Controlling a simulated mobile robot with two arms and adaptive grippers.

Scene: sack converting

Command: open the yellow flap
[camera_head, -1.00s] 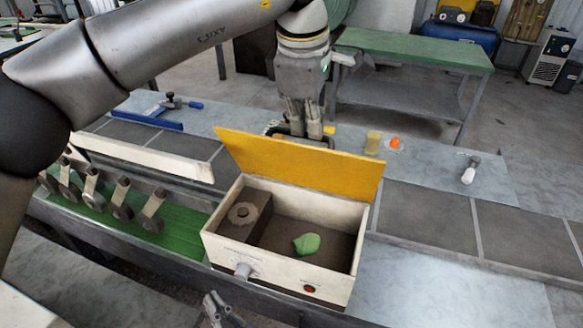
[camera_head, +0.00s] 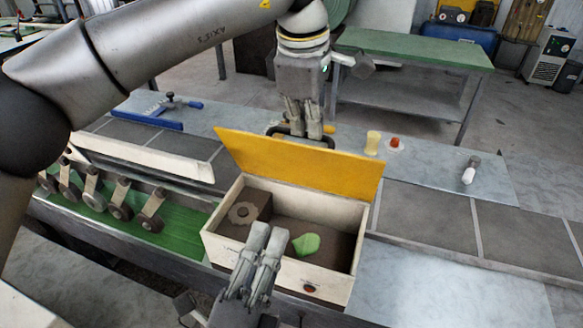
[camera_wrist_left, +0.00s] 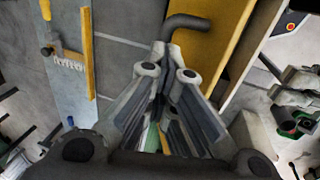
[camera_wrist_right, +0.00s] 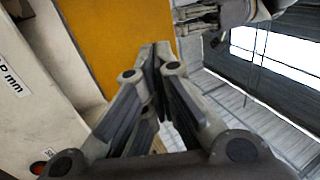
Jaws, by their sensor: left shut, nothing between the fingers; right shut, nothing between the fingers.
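The yellow flap (camera_head: 300,163) stands raised along the back edge of a cream box (camera_head: 325,275), leaning back. A dark handle (camera_head: 277,130) sits on its far side; it also shows in the left wrist view (camera_wrist_left: 188,22). My left gripper (camera_head: 306,136) is shut and empty behind the flap, close by the handle; contact cannot be told. My right gripper (camera_head: 270,232) is shut and empty at the front of the box, over its front wall. In the right wrist view the flap (camera_wrist_right: 120,40) lies beyond the fingertips. Inside the box is a green piece (camera_head: 306,244).
A row of rollers (camera_head: 120,205) stands on a green belt at the left. A yellow cylinder (camera_head: 373,142), an orange-topped item (camera_head: 394,143) and a white-and-grey item (camera_head: 470,170) stand behind right. Dark panels (camera_head: 430,215) right of the box are clear.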

